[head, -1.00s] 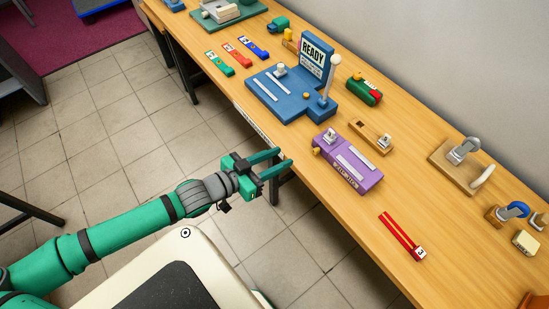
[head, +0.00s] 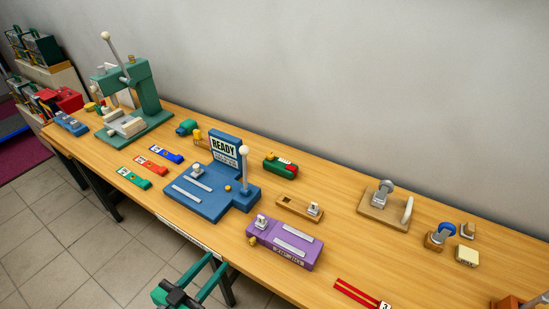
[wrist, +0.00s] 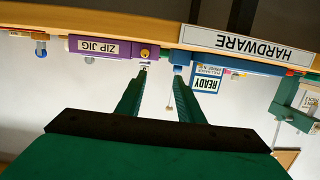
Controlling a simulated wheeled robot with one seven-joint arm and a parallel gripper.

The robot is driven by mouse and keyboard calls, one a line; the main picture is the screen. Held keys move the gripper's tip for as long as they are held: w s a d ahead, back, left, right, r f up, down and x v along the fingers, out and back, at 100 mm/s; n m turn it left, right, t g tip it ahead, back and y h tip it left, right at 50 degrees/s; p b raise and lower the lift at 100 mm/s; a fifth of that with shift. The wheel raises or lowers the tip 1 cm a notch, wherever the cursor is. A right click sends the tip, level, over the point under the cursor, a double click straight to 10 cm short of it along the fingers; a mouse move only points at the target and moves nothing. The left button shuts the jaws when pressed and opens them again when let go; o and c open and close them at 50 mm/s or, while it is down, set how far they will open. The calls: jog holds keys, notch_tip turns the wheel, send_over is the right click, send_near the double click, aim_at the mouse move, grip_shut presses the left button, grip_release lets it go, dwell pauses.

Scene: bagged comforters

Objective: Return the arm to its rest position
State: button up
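My gripper (head: 218,260) is at the bottom of the head view, in front of the table's front edge and left of the purple zip jig (head: 285,243). Its two green fingers are apart with nothing between them. In the wrist view my gripper (wrist: 160,73) also shows open and empty, with the picture upside down. Most of my arm is outside the head view.
The wooden table (head: 345,262) carries a blue jig with a READY sign (head: 224,147), a green press (head: 147,88) and a red-and-green tool (head: 281,166). A HARDWARE label (wrist: 245,43) is on the table edge. Tiled floor (head: 60,240) lies open at left.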

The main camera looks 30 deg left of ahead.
jog(key=s+d+f+g, duration=0.1)
jog(key=s+d+f, duration=0.45)
jog(key=d, duration=0.25)
jog(key=s+d+f+g, duration=0.1)
jog(key=s+d+f, duration=0.3)
jog(key=s+d, duration=0.25)
jog(key=s+d+r, duration=0.1)
jog(key=d+r, duration=0.1)
jog(key=d, duration=0.6)
jog(key=d+r+t, duration=0.1)
jog(key=d+r, duration=0.1)
jog(key=d, duration=0.7)
jog(key=shift+s+n+y, duration=0.3)
jog(key=shift+s+y, duration=0.1)
